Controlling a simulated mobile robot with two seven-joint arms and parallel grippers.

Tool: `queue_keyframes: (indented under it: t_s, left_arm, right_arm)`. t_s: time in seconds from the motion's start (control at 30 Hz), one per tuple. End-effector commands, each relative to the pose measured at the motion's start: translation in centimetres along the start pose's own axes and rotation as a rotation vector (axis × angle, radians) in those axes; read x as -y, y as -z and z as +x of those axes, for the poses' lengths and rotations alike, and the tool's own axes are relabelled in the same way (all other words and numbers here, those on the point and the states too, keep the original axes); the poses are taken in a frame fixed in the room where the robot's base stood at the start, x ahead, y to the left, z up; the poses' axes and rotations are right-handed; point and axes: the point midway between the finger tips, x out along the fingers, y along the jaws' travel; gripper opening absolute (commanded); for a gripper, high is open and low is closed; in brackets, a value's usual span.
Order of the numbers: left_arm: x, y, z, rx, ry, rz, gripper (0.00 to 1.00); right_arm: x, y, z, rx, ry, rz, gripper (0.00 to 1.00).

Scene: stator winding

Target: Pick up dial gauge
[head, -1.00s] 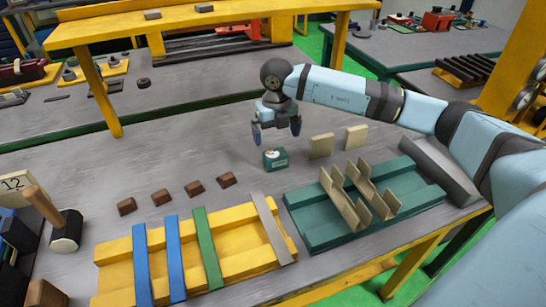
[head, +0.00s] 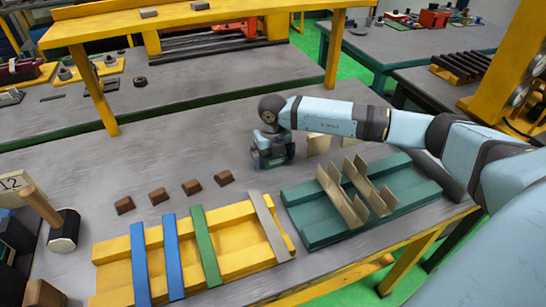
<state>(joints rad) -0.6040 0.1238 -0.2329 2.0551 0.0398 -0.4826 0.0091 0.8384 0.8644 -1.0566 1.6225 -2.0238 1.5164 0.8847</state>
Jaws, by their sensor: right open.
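The jaws are open. The gripper covers most of the box, and I cannot tell whether the fingers touch it. My left gripper is not in view.
Two tan blocks (head: 319,144) stand just right of my gripper, partly behind my arm. A green tray (head: 312,233) with tan angled pieces and a yellow rack (head: 113,249) with coloured strips lie in front. Several brown blocks (head: 191,187) sit to the left.

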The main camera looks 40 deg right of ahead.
Motion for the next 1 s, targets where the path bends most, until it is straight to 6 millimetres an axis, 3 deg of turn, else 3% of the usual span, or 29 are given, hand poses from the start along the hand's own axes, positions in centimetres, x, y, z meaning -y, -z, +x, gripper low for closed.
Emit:
queue_keyframes:
  t_s: [0.03, 0.27, 0.67, 0.87, 1.0]
  left_arm:
    - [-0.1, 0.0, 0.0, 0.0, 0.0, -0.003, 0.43]
    - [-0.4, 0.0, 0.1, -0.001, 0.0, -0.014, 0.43]
    - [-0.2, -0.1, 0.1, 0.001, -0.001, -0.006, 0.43]
    - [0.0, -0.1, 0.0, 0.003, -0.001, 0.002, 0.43]
    - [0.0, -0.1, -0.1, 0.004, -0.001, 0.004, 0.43]
  right_arm:
    - [0.0, 0.0, 0.0, 0.0, 0.0, 0.0, 1.0]
    - [0.0, 0.0, -0.1, 0.0, 0.0, 0.0, 0.47]
    - [0.0, -0.1, -0.6, 0.002, -0.001, 0.001, 0.46]
    - [0.1, -0.1, -3.1, 0.005, -0.001, 0.0, 0.46]
    - [0.0, -0.1, -6.5, 0.006, -0.001, -0.001, 0.46]
